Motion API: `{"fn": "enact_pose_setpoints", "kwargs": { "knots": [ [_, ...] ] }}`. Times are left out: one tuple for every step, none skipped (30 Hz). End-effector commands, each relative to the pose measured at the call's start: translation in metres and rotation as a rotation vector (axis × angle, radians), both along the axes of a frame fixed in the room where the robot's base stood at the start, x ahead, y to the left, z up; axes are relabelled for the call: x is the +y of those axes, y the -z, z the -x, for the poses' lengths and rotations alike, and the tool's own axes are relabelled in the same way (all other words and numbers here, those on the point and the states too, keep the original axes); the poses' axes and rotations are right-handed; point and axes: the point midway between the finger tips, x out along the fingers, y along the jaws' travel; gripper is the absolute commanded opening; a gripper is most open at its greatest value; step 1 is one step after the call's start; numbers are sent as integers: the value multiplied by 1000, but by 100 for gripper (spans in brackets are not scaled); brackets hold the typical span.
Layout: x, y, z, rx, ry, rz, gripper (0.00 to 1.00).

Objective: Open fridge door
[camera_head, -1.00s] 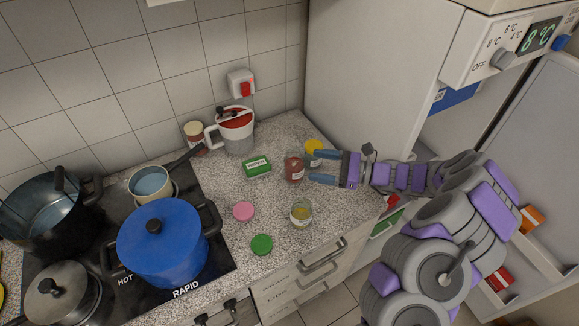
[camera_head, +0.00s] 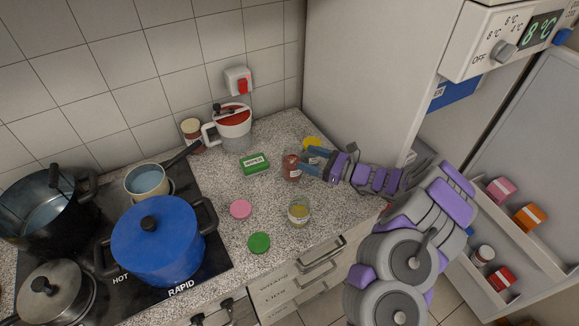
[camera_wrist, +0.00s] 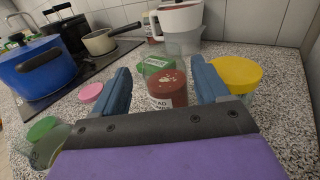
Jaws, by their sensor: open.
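The fridge (camera_head: 375,70) stands at the right with its control panel (camera_head: 505,45) reading 8 °C. Its door (camera_head: 530,140) stands open at the far right, showing its inner face and shelves. My gripper (camera_head: 308,165) is open over the counter, well left of the door, with its blue fingers pointing left at a red-filled jar (camera_head: 291,168). In the wrist view the jar (camera_wrist: 167,89) shows between the open fingers (camera_wrist: 163,88); I cannot tell whether they touch it. My arm hides part of the fridge's lower front.
A yellow-lidded jar (camera_head: 312,144) stands right beside my gripper. Pots, including a blue one (camera_head: 158,240), crowd the stove. Door shelves hold small items (camera_head: 530,216).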

Motion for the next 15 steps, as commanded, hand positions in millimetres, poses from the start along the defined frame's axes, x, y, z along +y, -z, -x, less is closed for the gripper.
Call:
{"fn": "enact_pose_setpoints", "kwargs": {
  "knots": [
    [5,1,-2,-1,0,0,74],
    [8,1,-4,-1,0,0,74],
    [12,1,-4,-1,0,1,74],
    [15,1,-5,0,0,2,74],
    [17,1,-5,-1,0,3,74],
    [20,1,-6,0,0,4,74],
    [22,1,-6,0,0,4,74],
    [25,1,-7,0,-1,4,74],
    [30,2,-9,-1,-2,6,74],
    [35,3,-10,-2,-4,7,74],
    [40,3,-11,-2,-4,7,74],
    [46,4,-14,-1,-3,8,74],
    [51,5,-16,-2,-4,8,74],
    [55,5,-18,-2,-4,8,74],
    [59,5,-20,-3,-3,7,74]
  ]
}}
